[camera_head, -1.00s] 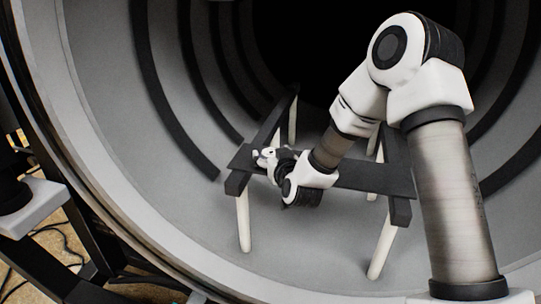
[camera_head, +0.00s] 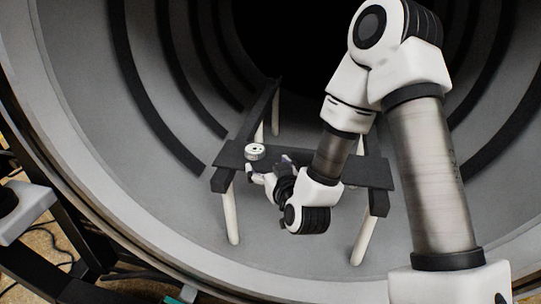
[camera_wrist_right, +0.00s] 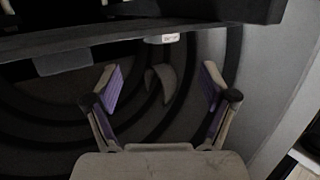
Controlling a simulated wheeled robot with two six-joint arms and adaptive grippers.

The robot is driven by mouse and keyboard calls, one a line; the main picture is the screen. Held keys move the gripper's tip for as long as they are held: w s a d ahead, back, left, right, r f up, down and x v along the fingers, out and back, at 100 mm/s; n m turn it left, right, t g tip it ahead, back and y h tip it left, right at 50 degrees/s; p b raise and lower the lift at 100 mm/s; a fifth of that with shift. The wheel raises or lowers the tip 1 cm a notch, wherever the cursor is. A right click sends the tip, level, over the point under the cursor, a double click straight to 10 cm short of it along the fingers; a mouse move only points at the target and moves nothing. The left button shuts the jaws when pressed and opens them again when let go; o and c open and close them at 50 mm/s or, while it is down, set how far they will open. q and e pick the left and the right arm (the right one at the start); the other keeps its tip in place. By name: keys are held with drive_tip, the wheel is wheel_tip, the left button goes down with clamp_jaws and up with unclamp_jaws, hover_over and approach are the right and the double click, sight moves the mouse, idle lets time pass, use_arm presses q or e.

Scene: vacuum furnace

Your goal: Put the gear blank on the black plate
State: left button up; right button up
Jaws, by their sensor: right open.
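The gear blank (camera_head: 255,151) is a small pale round piece with dark holes on top. It rests on the black plate (camera_head: 350,172), near its left end, inside the furnace. In the right wrist view the blank (camera_wrist_right: 162,38) shows as a small white piece at the edge of the dark plate (camera_wrist_right: 110,37). My right gripper (camera_head: 257,174) is just in front of the blank, apart from it. My left gripper is not in view.
The plate lies across two dark rails (camera_head: 264,106) on pale legs (camera_head: 231,212). The curved grey furnace wall (camera_head: 85,100) with dark rings surrounds them. The plate is bare to the right of my right wrist.

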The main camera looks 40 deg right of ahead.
drive_tip(key=s+a+f+n+g+y+p, duration=0.1)
drive_tip(key=s+a+f+g+y, duration=0.25)
drive_tip(key=f, duration=0.55)
drive_tip(key=s+a+f+n+g+p, duration=0.1)
drive_tip(key=s+a+f+g+p, duration=0.2)
drive_tip(key=s+f, duration=0.45)
use_arm(q)
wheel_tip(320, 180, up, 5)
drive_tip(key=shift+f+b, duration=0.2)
drive_tip(key=shift+b, duration=0.35)
use_arm(e)
drive_tip(key=s+a+f+g, duration=0.2)
drive_tip(key=s+f+g, duration=0.2)
drive_tip(key=s+f, duration=0.2)
drive_tip(key=s+a+f+n+g+y, duration=0.1)
drive_tip(key=s+a+f+g, duration=0.2)
drive_tip(key=s+f, duration=0.3)
drive_tip(key=s+g, duration=0.1)
drive_tip(key=s, duration=0.3)
drive_tip(key=shift+s+f+g, duration=0.25)
drive_tip(key=shift+f+g, duration=0.1)
